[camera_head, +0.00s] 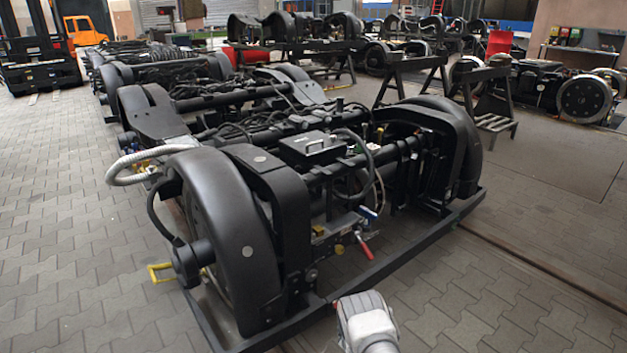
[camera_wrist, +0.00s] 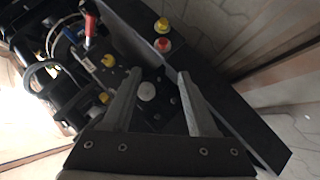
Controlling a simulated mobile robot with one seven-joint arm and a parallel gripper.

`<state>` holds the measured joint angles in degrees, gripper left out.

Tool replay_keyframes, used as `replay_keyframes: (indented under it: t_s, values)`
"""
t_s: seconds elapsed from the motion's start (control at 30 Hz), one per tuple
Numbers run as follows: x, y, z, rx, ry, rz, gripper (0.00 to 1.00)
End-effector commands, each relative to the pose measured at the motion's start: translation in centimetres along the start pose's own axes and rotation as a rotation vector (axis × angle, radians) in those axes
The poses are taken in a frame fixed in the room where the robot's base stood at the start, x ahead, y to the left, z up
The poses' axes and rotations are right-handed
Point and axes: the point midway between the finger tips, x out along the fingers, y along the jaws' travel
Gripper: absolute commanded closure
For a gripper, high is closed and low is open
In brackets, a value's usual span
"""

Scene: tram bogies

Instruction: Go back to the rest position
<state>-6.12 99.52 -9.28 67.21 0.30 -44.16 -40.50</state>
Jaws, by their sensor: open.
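My gripper (camera_wrist: 160,82) shows in the wrist view with its two fingers apart and nothing between them. Beyond the fingers is part of a dark bogie frame with a pale round cap, yellow and red knobs (camera_wrist: 163,45) and a red-handled lever (camera_wrist: 90,27). In the head view, part of my pale arm (camera_head: 367,322) shows at the bottom, in front of the nearest bogie (camera_head: 320,185). The gripper's fingers cannot be made out in the head view.
A red lever (camera_head: 364,246) sticks out of the near bogie's front. More bogies (camera_head: 160,75) stand behind it. Black trestles (camera_head: 490,95) and loose wheelsets (camera_head: 585,98) are at the right. An orange forklift (camera_head: 85,30) is far left. Paved floor (camera_head: 480,290) is clear at the front right.

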Motion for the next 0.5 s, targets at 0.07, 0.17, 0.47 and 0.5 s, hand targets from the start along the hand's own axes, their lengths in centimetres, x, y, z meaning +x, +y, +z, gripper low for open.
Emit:
replay_keyframes:
  t_s: [0.07,0.17,0.47,0.5]
  values:
    - [-0.1,2.1,-1.4,0.019,-0.007,0.005,0.41]
    - [-0.5,5.3,-3.6,0.058,-0.027,0.005,0.41]
    - [-4.7,15.2,-10.5,0.203,-0.102,-0.015,0.41]
    - [-5.5,16.4,-11.3,0.222,-0.111,-0.018,0.41]
